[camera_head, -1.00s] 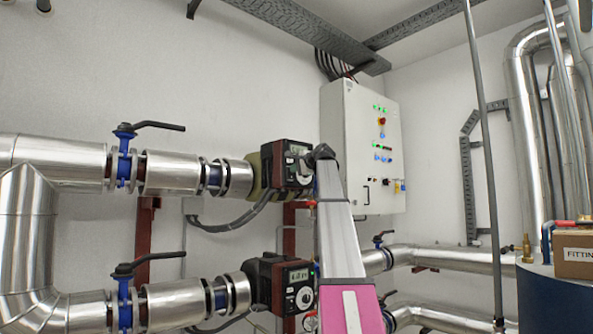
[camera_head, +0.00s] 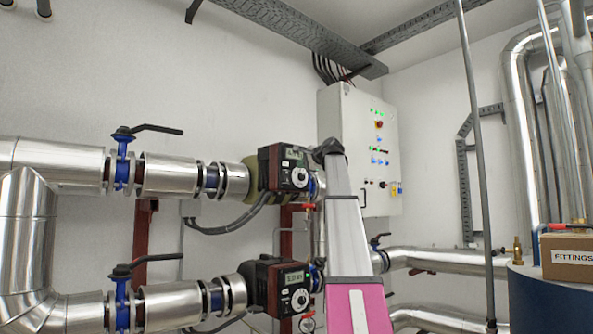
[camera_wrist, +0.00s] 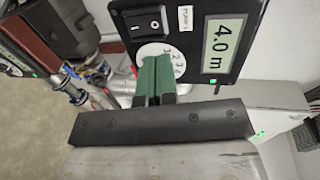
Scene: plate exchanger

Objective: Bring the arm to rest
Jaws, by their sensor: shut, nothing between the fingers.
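My gripper (camera_wrist: 154,72) shows in the wrist view with its two green fingers shut together and nothing between them. The fingers overlap a white numbered dial (camera_wrist: 158,54) on a black pump panel; I cannot tell whether they touch it. The panel has a rocker switch (camera_wrist: 146,22) and a display (camera_wrist: 222,46) reading 4.0 m. In the head view my silver and pink arm (camera_head: 347,235) reaches up beside the upper pump (camera_head: 284,168) and lower pump (camera_head: 280,287). My fingers cannot be made out there.
A grey control cabinet (camera_head: 360,150) hangs on the wall behind my arm. Silver pipes with blue valves (camera_head: 123,160) and black levers run to the left. A thin vertical pole (camera_head: 477,150) stands right of the cabinet. A fittings box (camera_head: 568,256) sits on a blue drum (camera_head: 545,302) at right.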

